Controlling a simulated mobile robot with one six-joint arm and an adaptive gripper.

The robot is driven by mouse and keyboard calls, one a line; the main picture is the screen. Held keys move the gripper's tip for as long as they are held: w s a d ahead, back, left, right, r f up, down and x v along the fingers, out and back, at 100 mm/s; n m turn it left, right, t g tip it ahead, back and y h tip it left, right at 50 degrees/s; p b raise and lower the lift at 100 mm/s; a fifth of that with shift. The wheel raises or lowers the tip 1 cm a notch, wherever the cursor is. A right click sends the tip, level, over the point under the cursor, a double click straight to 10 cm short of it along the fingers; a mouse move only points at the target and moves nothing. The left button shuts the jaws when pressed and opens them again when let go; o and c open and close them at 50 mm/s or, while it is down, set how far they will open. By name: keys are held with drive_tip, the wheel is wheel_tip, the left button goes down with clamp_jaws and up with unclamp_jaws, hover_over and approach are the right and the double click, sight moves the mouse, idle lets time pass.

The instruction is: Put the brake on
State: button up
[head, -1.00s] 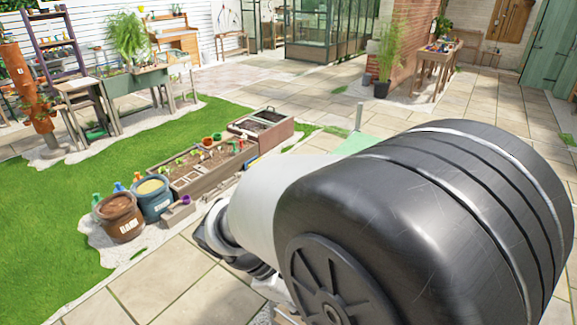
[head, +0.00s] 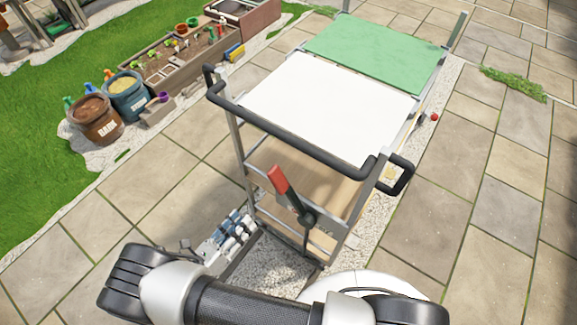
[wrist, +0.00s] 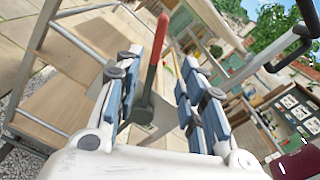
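A cart with a white top panel (head: 325,105) and a green one (head: 375,50) stands in front of me. Its brake lever (head: 280,181) has a red grip and a dark lower part, and stands tilted at the near end under the black handle (head: 290,135). My gripper (head: 236,226) is left of the lever and low beside the cart's near end. In the wrist view the gripper (wrist: 172,58) is open, its blue-padded fingers spread. The lever (wrist: 154,72) shows between them in that view; I see no finger closed on it.
Wooden shelves (head: 290,170) and metal posts of the cart are close to the gripper. A bark tub (head: 96,120), a blue tub (head: 127,95) and a planter bed (head: 190,55) stand at the left. Paving is clear at the right.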

sight(273, 184)
drive_tip(key=b+x, duration=0.1)
drive_tip(key=x, duration=1.6)
drive_tip(key=shift+b, duration=0.3)
clamp_jaws()
